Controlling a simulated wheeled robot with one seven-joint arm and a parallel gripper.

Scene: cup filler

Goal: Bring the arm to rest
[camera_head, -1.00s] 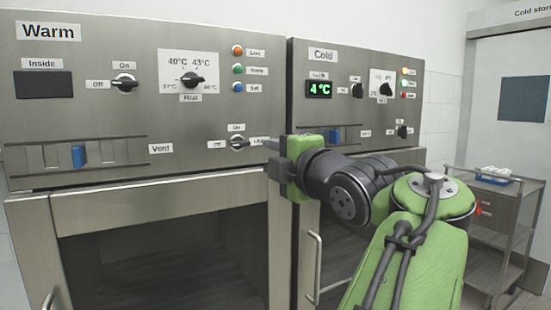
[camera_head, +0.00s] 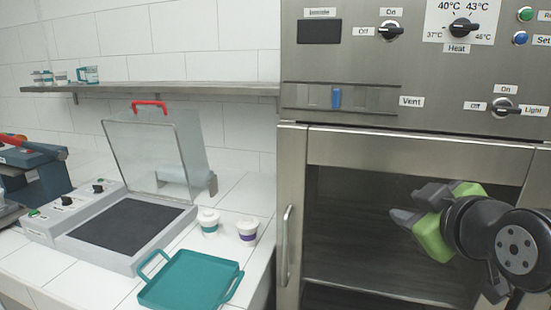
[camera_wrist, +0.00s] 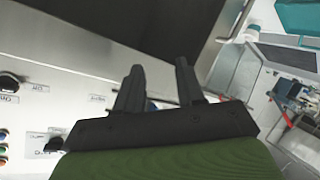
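My gripper (camera_head: 412,207) is green and black and hangs in front of the warming cabinet's dark opening (camera_head: 350,230). In the wrist view its two black fingers (camera_wrist: 158,65) stand apart with nothing between them, so it is open and empty. My arm comes in from the lower right of the head view. Whether the fingers touch the cabinet is hard to tell, but they look clear of it.
The cabinet panel has a Heat knob (camera_head: 461,27), a Light knob (camera_head: 503,107) and a blue vent slider (camera_head: 336,97). A counter on the left holds a teal tray (camera_head: 190,278), two cups (camera_head: 209,223) and a machine with a raised clear lid (camera_head: 150,150).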

